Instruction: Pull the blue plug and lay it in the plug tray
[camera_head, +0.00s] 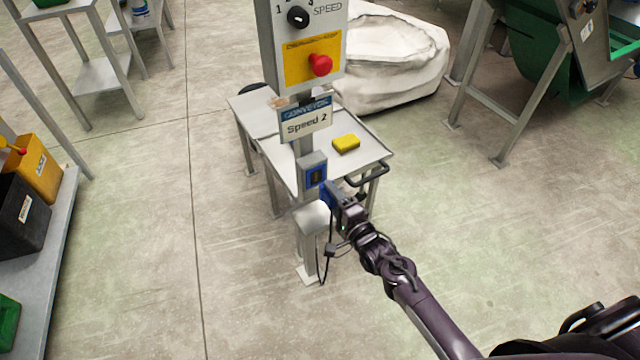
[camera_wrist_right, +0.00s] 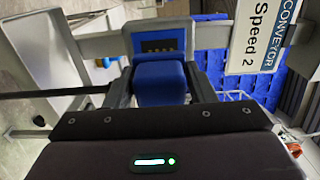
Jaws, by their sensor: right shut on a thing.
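The blue plug (camera_head: 327,193) is between the fingers of my right gripper (camera_head: 333,197), which is shut on it. It also shows in the right wrist view (camera_wrist_right: 160,84). The blue-framed socket (camera_head: 313,173) is on the grey post, just above and left of the plug. Its dark face shows uncovered in the right wrist view (camera_wrist_right: 161,43), and the plug appears out in front of it. A small grey box or tray (camera_head: 311,216) is on the post below the socket; I cannot tell whether it is the plug tray. My left gripper is not in view.
A light table (camera_head: 290,165) with a yellow block (camera_head: 346,143) stands behind the post. Above the socket are the Speed 2 sign (camera_head: 305,122) and the control panel (camera_head: 310,60). A black cable (camera_head: 328,250) hangs near the post.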

